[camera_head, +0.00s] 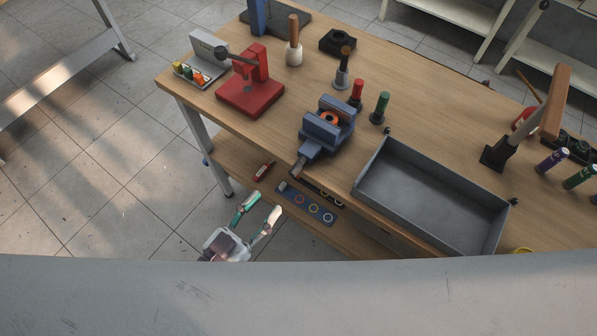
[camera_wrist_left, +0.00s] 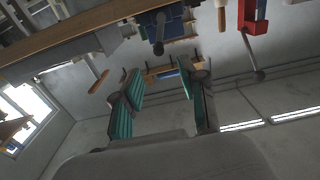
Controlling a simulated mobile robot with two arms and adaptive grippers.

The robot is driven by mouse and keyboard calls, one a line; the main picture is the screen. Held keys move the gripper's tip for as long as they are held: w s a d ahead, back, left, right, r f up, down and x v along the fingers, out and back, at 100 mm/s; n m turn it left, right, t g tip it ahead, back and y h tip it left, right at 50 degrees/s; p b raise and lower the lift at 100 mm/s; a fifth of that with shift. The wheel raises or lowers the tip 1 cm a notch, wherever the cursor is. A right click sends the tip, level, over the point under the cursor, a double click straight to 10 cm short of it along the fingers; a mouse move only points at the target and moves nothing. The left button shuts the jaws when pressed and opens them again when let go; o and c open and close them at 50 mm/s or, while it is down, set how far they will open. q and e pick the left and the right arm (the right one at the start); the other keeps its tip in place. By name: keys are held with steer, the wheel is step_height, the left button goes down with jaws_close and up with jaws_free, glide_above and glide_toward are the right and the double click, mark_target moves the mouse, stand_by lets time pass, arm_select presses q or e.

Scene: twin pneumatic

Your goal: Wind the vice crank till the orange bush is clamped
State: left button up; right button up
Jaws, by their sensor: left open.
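The blue vice (camera_head: 318,138) stands at the table's front edge. The orange bush (camera_head: 329,118) sits between its jaws; I cannot tell whether they touch it. The vice crank (camera_head: 298,168) sticks out over the front edge, small and partly unclear. In the left wrist view the vice (camera_wrist_left: 172,22) is at the top, with the dark crank (camera_wrist_left: 158,46) hanging towards me. My left gripper (camera_head: 262,206) is open and empty in front of the table, below and left of the crank, apart from it. Its two green-padded fingers (camera_wrist_left: 157,72) show in the wrist view. My right gripper is out of view.
A red press (camera_head: 250,92) stands left of the vice and a grey tray (camera_head: 436,190) right of it. A red-handled tool (camera_head: 357,92) and a green-handled one (camera_head: 380,106) stand behind. A lower shelf carries a blue strip with rings (camera_head: 306,204).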

mark_target(290, 174)
arm_select(q)
steer(key=x, duration=0.6)
steer(key=shift+r+p, duration=0.25)
steer(key=shift+p, duration=0.15)
steer(key=x, duration=0.4)
steer(key=shift+f, duration=0.15)
steer(key=shift+w+d+p, duration=0.3)
steer(key=shift+w+d, duration=0.1)
steer(key=shift+w, duration=0.05)
steer(key=shift+w+d, duration=0.1)
steer(key=shift+c, duration=0.3)
jaws_close()
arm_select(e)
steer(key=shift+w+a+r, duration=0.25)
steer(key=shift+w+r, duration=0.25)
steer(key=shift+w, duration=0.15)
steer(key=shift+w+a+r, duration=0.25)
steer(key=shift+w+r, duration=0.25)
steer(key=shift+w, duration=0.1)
